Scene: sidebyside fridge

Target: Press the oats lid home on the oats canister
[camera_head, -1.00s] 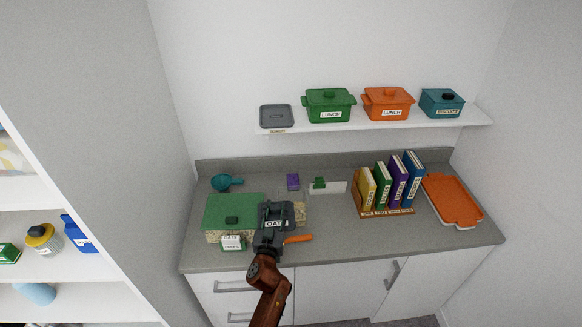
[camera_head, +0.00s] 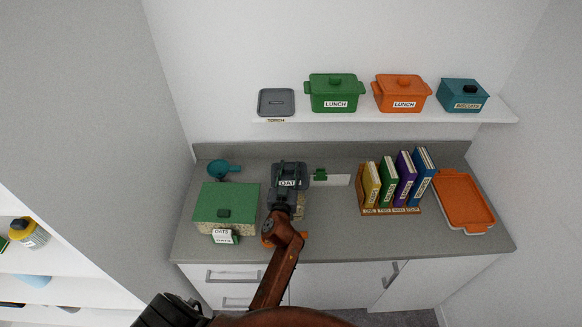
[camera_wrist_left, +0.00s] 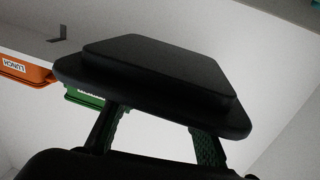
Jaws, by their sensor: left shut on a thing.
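A dark grey lid (camera_head: 288,171) with an OATS label shows over the counter in the head view. My left gripper (camera_head: 284,195) is shut on it, and the arm hides part of that spot. In the left wrist view the dark lid (camera_wrist_left: 160,75) spans above the two fingers (camera_wrist_left: 155,135). My right gripper is not in view.
A green-lidded speckled box (camera_head: 225,205) with an OATS card (camera_head: 222,236) stands left of my gripper. A teal scoop (camera_head: 223,167) lies behind it. A book rack (camera_head: 392,208) and orange tray (camera_head: 465,200) stand right. A shelf (camera_head: 380,113) holds lidded pots above.

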